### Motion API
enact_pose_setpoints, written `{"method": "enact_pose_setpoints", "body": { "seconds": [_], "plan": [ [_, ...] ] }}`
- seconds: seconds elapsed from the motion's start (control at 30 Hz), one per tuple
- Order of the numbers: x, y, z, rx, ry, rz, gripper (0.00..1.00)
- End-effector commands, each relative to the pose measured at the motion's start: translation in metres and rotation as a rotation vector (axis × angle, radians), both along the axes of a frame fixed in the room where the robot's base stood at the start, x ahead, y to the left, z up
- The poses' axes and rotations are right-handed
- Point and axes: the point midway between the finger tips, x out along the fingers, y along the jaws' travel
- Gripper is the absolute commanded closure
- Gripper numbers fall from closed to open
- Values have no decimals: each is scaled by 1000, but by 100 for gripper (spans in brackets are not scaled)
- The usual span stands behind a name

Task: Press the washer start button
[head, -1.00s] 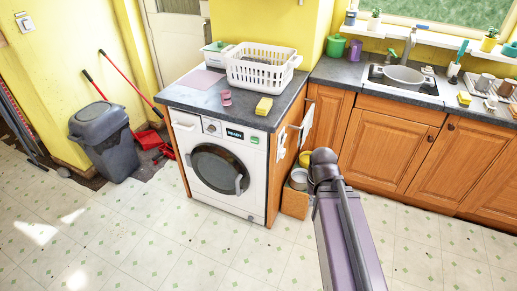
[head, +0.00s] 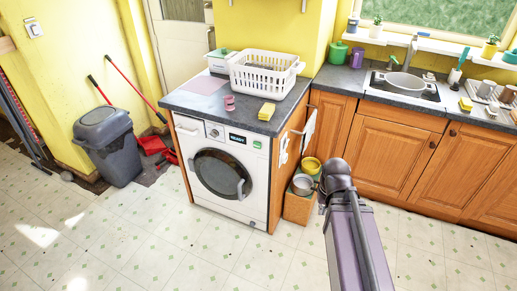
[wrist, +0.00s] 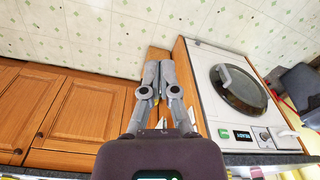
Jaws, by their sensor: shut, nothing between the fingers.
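The white washer (head: 188,150) stands under the dark worktop, its round door closed. Its control panel carries a knob (head: 214,131), a lit display reading READY (head: 237,138) and a green start button (head: 257,145) at the right end. In the wrist view, which is turned over, the washer (wrist: 203,88) is on the right, with the green button (wrist: 223,134) and display (wrist: 243,135) low on it. My gripper (wrist: 159,64) is shut and empty, its fingers together left of the washer, apart from the button. In the head view my arm stands right of the washer; the fingers are hidden.
A wooden box with pots (head: 298,206) sits on the floor by the cabinet end. A laundry basket (head: 264,84) and a yellow sponge (head: 266,112) are on the worktop. A grey bin (head: 110,150) stands left. The floor before the washer is clear.

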Motion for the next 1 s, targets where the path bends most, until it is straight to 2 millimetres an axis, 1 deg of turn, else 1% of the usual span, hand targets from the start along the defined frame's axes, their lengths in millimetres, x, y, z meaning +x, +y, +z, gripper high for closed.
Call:
{"method": "enact_pose_setpoints", "body": {
  "seconds": [0.03,0.1,0.17,0.27,0.5,0.7,1.0],
  "plan": [
    [9,8,-10,10,-19,7,100],
    [22,23,-18,31,-54,17,100],
    [35,32,-27,52,-91,27,100],
    [61,49,-42,95,-166,44,100],
    [130,101,-74,221,-373,72,100],
    [183,145,-92,328,-545,73,100],
    [252,207,-111,485,-788,33,100]
  ]
}}
